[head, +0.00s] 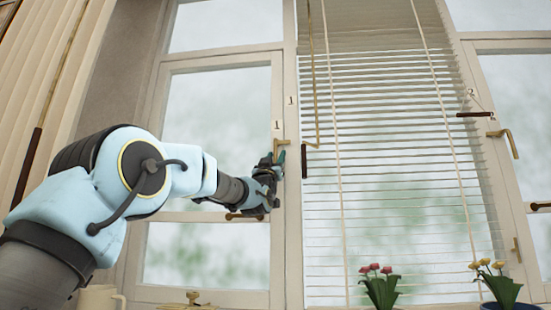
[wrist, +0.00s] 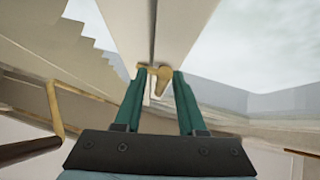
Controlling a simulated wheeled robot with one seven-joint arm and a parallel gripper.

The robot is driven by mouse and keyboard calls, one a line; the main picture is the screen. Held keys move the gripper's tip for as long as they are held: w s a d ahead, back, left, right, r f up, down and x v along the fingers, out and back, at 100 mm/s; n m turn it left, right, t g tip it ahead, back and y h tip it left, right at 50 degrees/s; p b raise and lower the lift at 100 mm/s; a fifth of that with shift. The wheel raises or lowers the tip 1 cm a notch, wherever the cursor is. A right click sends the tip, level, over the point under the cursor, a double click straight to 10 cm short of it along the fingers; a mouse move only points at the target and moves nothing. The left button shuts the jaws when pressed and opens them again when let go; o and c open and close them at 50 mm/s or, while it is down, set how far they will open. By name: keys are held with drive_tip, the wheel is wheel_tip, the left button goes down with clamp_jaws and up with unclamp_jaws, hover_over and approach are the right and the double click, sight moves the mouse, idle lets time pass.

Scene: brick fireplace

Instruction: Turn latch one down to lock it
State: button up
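Latch one (head: 281,142) is a small brass handle on the left window's frame, beside a label "1". Its visible arm runs roughly sideways, and its lower part is partly hidden by my gripper. My gripper (head: 278,159) is just below and at the latch in the head view. In the wrist view, its two green fingers (wrist: 159,76) stand apart, with the brass latch (wrist: 160,82) between or just beyond their tips. I cannot tell whether a finger touches it.
A blind with a brass wand (head: 316,90) and dark handle (head: 304,161) hangs just right of the latch. A second brass latch (head: 506,138) is on the right window. Flower pots (head: 381,293) stand below. Left of my gripper is window glass.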

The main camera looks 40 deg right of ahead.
drive_tip(key=shift+o, duration=0.3)
drive_tip(key=shift+f, duration=0.1)
drive_tip(key=b+v, duration=0.2)
drive_tip(key=v, duration=0.8)
drive_tip(key=shift+a+f, duration=0.2)
drive_tip(key=shift+a, duration=0.05)
drive_tip(key=shift+s, duration=0.15)
